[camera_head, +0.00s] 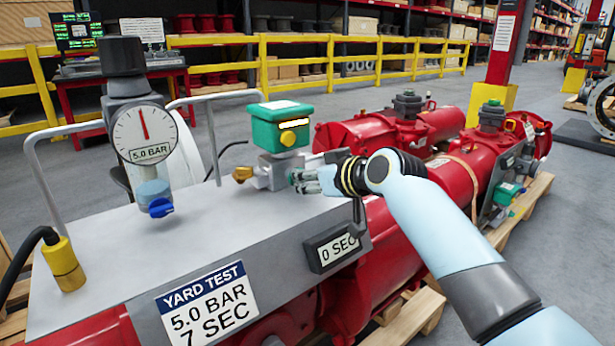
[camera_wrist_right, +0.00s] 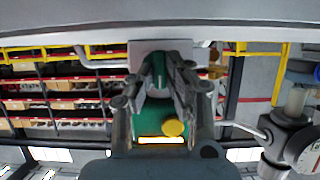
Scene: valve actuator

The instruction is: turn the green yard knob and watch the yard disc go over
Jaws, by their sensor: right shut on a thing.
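In the right wrist view, which is upside down, the disc (camera_wrist_right: 173,128) shows below the fingers. My right gripper (camera_head: 300,178) reaches the block's right side, just under the box. Its fingers (camera_wrist_right: 157,82) are shut on the green yard knob (camera_wrist_right: 156,68), mostly hidden between them. My left gripper is not in view.
A gauge (camera_head: 145,134) reading 5.0 BAR stands at the left of the grey bench (camera_head: 110,255). A brass fitting (camera_head: 242,173) sits left of the block. Red actuators (camera_head: 455,180) lie behind and right of my arm.

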